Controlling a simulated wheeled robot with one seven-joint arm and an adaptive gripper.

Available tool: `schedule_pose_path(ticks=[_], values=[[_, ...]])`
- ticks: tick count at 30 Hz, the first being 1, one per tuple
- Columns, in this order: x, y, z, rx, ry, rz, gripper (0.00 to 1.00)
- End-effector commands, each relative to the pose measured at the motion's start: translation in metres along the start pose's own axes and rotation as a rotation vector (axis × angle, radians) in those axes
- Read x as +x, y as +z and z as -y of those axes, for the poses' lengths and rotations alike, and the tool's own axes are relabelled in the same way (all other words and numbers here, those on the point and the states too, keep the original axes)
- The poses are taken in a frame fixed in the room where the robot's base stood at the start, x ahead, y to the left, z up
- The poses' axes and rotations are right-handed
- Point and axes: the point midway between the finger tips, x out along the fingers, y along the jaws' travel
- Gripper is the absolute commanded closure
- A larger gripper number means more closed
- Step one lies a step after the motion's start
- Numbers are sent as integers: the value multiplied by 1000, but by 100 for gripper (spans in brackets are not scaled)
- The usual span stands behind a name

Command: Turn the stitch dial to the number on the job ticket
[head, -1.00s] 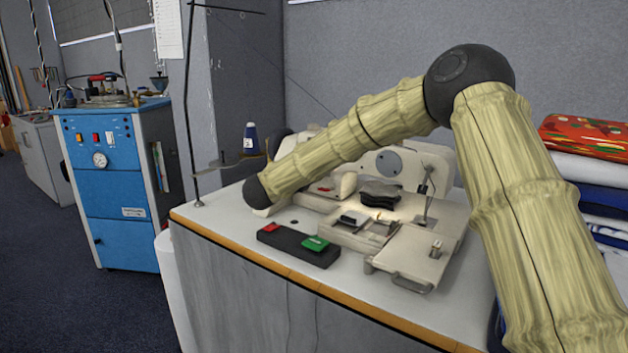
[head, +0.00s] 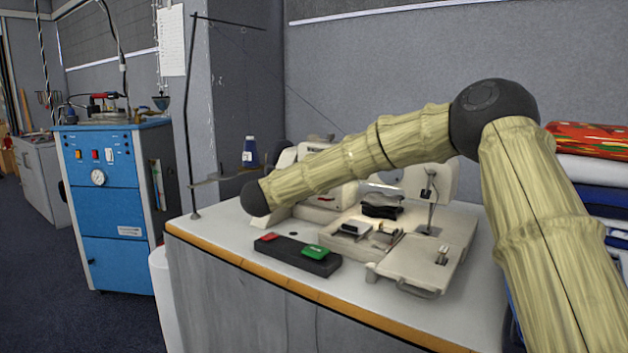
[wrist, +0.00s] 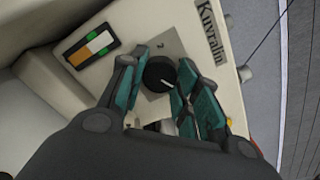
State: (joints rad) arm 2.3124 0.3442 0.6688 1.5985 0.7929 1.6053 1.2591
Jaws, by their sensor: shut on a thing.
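The stitch dial (wrist: 159,74) is a round black knob with a white pointer line, on a grey plate on the cream sewing machine (wrist: 223,75). My gripper (wrist: 158,78) is shut on the dial, with teal fingers on both sides of it. A small mark shows on the plate above the dial; I cannot read it as a number. In the head view the sewing machine (head: 445,183) stands on the table, partly behind my arm; the dial and my fingers are hidden there. I cannot make out a job ticket for certain; a white paper sheet (head: 171,42) hangs at the back.
A black control box (head: 297,254) with red and green buttons lies at the front of the white table (head: 215,225). Folded fabrics (head: 600,165) are stacked at the right.

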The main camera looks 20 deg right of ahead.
Motion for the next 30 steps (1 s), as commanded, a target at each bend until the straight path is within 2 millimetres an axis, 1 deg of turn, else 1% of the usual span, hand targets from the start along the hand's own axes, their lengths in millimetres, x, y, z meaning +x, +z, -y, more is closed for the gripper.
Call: schedule_pose_path(ticks=[7,8,9,11,12,23,26,30], values=[[0,-1,-1,-2,1,-1,92],[0,-1,-1,-2,1,-1,66],[0,-1,-1,-2,1,-1,59],[0,-1,-1,-2,1,-1,48],[0,0,-1,-2,1,-1,45],[-3,0,0,-1,1,0,45],[-12,1,0,-1,1,1,45],[-34,1,0,-2,2,3,45]])
